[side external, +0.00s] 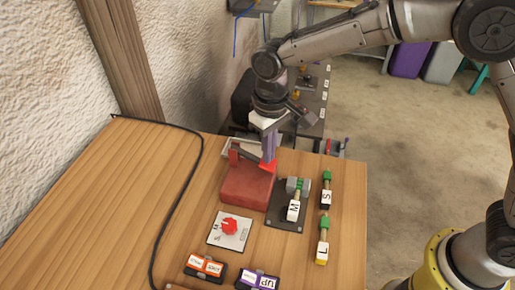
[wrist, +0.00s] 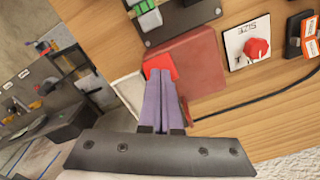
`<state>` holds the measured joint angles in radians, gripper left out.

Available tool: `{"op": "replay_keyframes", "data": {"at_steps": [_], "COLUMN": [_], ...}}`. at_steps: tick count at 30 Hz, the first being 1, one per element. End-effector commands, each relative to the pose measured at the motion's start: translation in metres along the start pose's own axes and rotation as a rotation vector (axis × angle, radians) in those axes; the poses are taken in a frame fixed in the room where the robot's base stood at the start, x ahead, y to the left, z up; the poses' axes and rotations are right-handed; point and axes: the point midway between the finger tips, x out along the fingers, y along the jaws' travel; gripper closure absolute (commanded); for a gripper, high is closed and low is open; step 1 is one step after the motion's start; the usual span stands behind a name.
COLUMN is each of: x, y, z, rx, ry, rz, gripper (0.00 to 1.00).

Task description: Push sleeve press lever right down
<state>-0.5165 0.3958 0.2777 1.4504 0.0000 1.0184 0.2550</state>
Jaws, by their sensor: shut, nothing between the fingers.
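The sleeve press is a dark red block (side external: 246,184) on the wooden table, with a lever (side external: 243,155) along its far side that ends in a bright red pad (side external: 268,166). In the wrist view the block (wrist: 195,62) and the bright red pad (wrist: 160,61) lie just beyond my fingertips. My gripper (side external: 268,160) points down, with its purple fingers shut and empty. Its fingertips (wrist: 160,75) overlap the pad in both views. I cannot tell whether they touch it. The fingers hide part of the lever.
A dark plate (side external: 287,216) with a part marked M stands right of the press. Pieces marked S (side external: 326,197) and L (side external: 322,250) lie further right. A red size knob (side external: 230,226) and labelled blocks (side external: 205,265) are nearer. A black cable (side external: 178,190) runs along the left.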

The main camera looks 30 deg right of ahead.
Motion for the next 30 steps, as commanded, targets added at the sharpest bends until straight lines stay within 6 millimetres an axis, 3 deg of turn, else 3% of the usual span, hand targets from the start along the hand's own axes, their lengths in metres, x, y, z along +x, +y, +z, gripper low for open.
{"op": "replay_keyframes", "data": {"at_steps": [12,30], "x": [-0.002,-0.045], "y": [0.000,0.000], "z": [0.000,0.000], "rx": [0.000,0.000], "ry": [-0.001,0.002], "rz": [0.000,-0.001], "gripper": [1.00,1.00]}}
